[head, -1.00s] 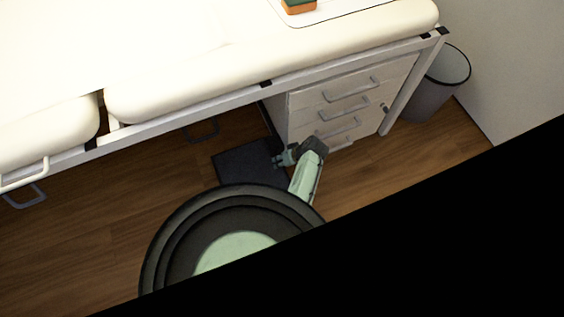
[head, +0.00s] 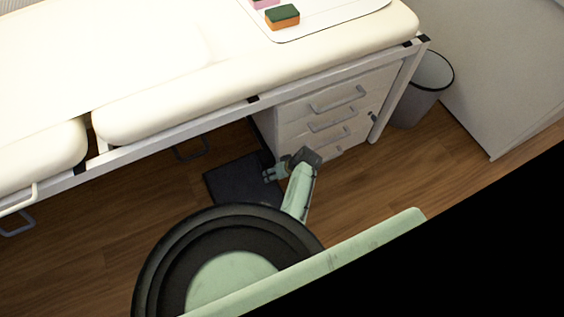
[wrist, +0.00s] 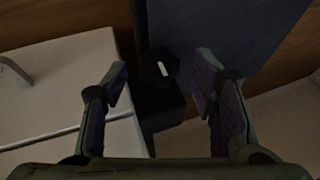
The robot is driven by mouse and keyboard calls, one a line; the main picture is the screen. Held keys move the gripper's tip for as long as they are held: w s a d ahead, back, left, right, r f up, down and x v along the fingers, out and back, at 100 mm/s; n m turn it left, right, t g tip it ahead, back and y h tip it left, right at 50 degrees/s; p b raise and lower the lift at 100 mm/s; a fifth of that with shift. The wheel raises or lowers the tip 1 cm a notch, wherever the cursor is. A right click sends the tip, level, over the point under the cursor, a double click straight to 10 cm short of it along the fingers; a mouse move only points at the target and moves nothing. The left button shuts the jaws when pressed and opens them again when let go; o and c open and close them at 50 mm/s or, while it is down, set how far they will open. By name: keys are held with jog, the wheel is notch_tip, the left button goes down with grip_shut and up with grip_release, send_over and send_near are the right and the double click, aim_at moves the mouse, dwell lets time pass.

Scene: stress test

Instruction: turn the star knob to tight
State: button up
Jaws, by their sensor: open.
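My gripper (head: 268,174) is low beside the white drawer unit, above or near a dark floor plate. In the wrist view my gripper (wrist: 162,74) is open, with a finger on each side and nothing held between them. A dark knob-like part with a short white mark (wrist: 162,69) shows between and beyond the fingertips. It may be the star knob, but its outline is too dark to be sure. I see no contact with it. A small dark spot (head: 374,117) at the right of the drawer front is too small to identify.
The cream padded couch (head: 210,85) overhangs the white drawer unit (head: 290,127). The dark plate (head: 228,183) lies left of the unit. A grey bin (head: 424,88) stands at the right. A green-and-orange block (head: 283,17) lies on a white tray (head: 330,24).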

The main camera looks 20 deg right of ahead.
jog(key=v, duration=1)
jog(key=shift+s+r, duration=0.15)
jog(key=shift+r, duration=0.15)
